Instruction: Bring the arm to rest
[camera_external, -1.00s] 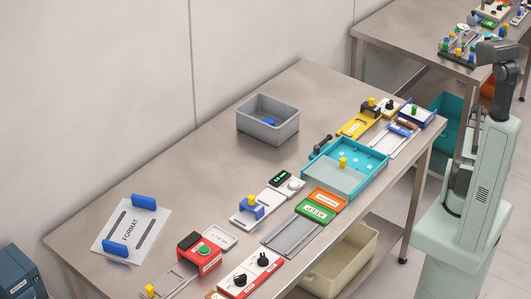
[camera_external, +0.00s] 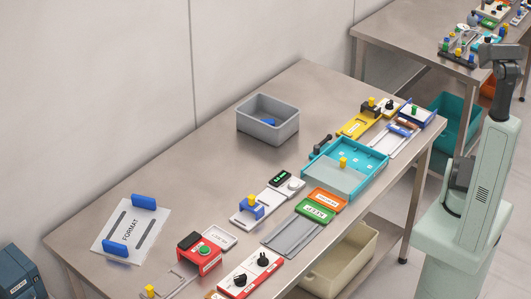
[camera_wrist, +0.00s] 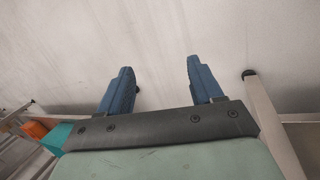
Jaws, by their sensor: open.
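My gripper (camera_wrist: 160,82) shows in the wrist view as two blue fingers set well apart, with nothing between them. The gripper itself cannot be made out in the external view. No part of the arm seen there touches the things on the table.
On the table are a grey bin (camera_external: 268,132) with a blue piece inside, a teal tray (camera_external: 378,165), a red box with a green button (camera_external: 199,262) and a FORMAT plate (camera_external: 131,236). A cream bin (camera_external: 340,275) sits below. A second table (camera_external: 400,35) stands behind.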

